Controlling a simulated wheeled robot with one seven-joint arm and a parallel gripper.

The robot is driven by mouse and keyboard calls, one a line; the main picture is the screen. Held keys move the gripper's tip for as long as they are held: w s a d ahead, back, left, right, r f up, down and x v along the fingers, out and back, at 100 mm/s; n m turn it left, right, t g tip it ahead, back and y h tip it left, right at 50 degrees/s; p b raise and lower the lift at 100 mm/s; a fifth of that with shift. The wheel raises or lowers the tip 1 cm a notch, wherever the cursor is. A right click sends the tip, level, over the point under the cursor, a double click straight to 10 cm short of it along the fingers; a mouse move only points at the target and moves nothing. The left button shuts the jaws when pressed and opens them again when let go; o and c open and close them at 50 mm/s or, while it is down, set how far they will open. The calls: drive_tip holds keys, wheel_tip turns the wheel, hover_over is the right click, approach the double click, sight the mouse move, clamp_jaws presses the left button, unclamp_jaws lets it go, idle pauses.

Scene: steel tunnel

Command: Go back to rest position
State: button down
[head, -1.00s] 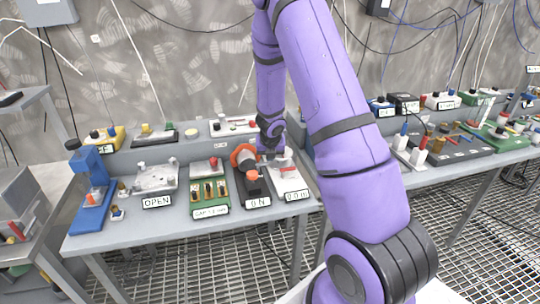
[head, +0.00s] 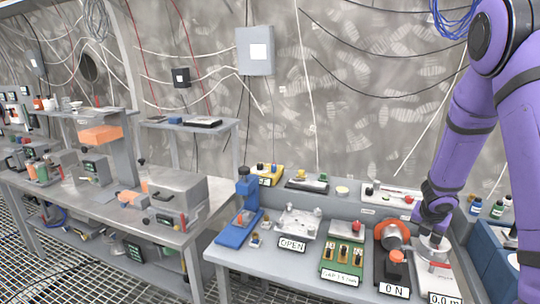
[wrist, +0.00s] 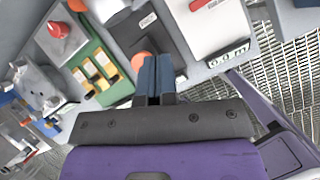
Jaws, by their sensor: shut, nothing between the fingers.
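My gripper (head: 434,238) is at the right of the head view, over the back part of a white device (head: 438,282) with a "0.0" label. In the wrist view its two dark blue fingers (wrist: 154,78) are pressed together with nothing between them. Whether the fingers touch anything below is hard to tell. My purple arm reaches down from the upper right of the head view.
Left of the gripper on the grey bench are an orange round part (head: 391,235), a dark box labelled "ON" (head: 394,291), a green fuse board (head: 342,261) and a blue press (head: 240,220). A second bench (head: 110,200) with machines stands at the left.

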drive_tip(key=s+a+r+m+h, duration=0.1)
drive_tip(key=s+a+r+m, duration=0.15)
drive_tip(key=r+m, duration=0.35)
drive_tip(key=s+a+r+m+t, duration=0.1)
drive_tip(key=s+r+m, duration=0.25)
drive_tip(key=r, duration=0.55)
drive_tip(key=s+a+r+m+h, duration=0.1)
drive_tip(key=s+a+r+m, duration=0.15)
drive_tip(key=r+m, duration=0.35)
drive_tip(key=s+a+r+m+y, duration=0.1)
drive_tip(key=s+a+r+m, duration=0.2)
drive_tip(key=s, duration=0.4)
drive_tip(key=s+a+r+m+y, duration=0.2)
drive_tip(key=s+a+m, duration=0.2)
drive_tip(key=s+a, duration=0.2)
drive_tip(key=s+a+r+m+y, duration=0.2)
drive_tip(key=s+a+r+m, duration=0.1)
drive_tip(key=s, duration=0.7)
drive_tip(key=shift+a+r+m, duration=0.35)
drive_tip(key=shift+a+m, duration=0.2)
drive_tip(key=shift+a, duration=0.65)
